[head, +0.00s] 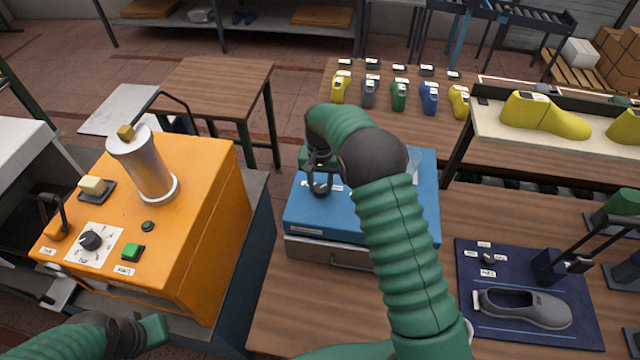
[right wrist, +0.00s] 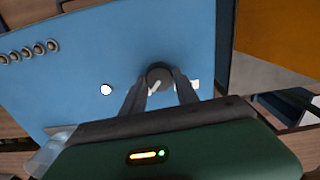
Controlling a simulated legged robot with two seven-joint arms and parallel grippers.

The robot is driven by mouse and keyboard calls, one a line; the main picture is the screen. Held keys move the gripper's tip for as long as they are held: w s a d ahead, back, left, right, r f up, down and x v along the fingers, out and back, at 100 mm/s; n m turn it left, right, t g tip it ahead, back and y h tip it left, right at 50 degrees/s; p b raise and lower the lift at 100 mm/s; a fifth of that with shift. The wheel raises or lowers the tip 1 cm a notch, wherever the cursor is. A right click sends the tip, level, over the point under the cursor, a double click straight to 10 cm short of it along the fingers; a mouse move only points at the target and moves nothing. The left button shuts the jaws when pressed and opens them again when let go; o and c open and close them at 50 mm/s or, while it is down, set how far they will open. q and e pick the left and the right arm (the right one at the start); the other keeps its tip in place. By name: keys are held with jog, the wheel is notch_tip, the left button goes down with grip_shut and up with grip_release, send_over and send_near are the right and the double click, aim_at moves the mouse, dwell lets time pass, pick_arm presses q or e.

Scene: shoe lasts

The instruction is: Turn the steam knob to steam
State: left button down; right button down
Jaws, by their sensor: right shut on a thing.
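A small dark round steam knob (head: 320,189) sits on top of the blue box (head: 415,200) in the head view, with small white labels beside it. In the right wrist view the knob (right wrist: 159,73) carries a pale pointer mark slanting toward the lower left. My right gripper (head: 318,172) comes down over it, and its two dark fingers (right wrist: 160,92) are shut on the knob's sides. My left gripper (head: 150,334) is at the bottom left, in front of the orange machine; its fingers cannot be made out.
The orange machine (head: 205,190) with a metal cylinder (head: 148,170) stands left of the blue box. A navy mat (head: 470,262) with a grey shoe (head: 525,308) lies at the right. Several coloured lasts stand behind the box. Bare tabletop (head: 290,310) shows in front.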

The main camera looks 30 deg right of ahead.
aim_at(320, 187)
jog(key=shift+s+a+f+m, duration=0.1)
jog(key=shift+s+f+m, duration=0.1)
jog(key=shift+m, duration=0.2)
jog(key=c, duration=0.9)
grip_release()
jog(key=shift+r, duration=0.1)
jog(key=shift+w, duration=0.1)
jog(key=shift+r, duration=0.1)
jog(key=shift+w+r, duration=0.1)
jog(key=shift+r, duration=0.25)
notch_tip(320, 187, up, 16)
jog(key=b, duration=0.2)
jog(key=shift+b, duration=0.4)
